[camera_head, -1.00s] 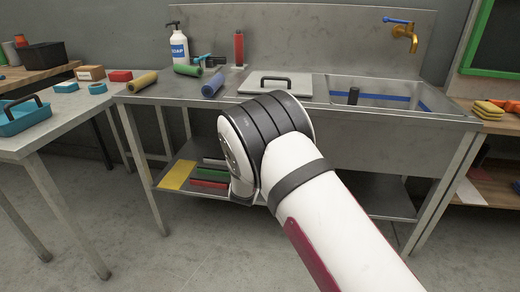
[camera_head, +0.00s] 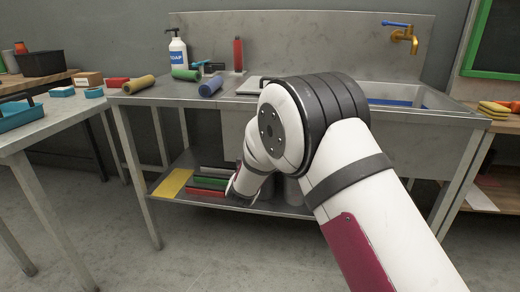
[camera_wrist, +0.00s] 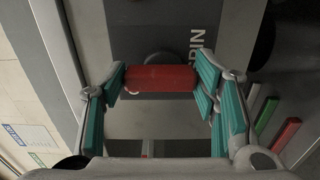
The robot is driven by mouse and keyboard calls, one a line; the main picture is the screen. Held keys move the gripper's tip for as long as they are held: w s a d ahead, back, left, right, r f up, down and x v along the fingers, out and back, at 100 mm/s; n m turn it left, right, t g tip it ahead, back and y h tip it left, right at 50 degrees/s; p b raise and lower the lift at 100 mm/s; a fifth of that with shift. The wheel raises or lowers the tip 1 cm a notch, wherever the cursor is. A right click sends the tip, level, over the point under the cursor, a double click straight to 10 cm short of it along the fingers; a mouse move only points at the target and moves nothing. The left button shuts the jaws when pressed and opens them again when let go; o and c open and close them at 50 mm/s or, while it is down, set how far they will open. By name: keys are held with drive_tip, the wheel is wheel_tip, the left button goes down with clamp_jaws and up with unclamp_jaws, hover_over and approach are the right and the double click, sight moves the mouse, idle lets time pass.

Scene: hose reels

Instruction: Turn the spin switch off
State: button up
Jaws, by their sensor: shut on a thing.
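In the wrist view, a red bar-shaped handle (camera_wrist: 160,78) lies crosswise in front of a dark round mount (camera_wrist: 163,57) on a grey panel (camera_wrist: 135,28). In the head view my arm hides the switch and my gripper.
A steel sink bench (camera_head: 420,135) has a lower shelf with a yellow sheet (camera_head: 172,183) and coloured bars (camera_head: 208,182). On top are a soap bottle (camera_head: 178,52), rollers (camera_head: 211,84) and a brass tap (camera_head: 405,37). A side table (camera_head: 45,128) stands left.

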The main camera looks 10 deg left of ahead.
drive_tip(key=o, duration=1.2)
drive_tip(key=shift+c, duration=0.2)
drive_tip(key=s, duration=1.2)
drive_tip(key=shift+a, duration=0.2)
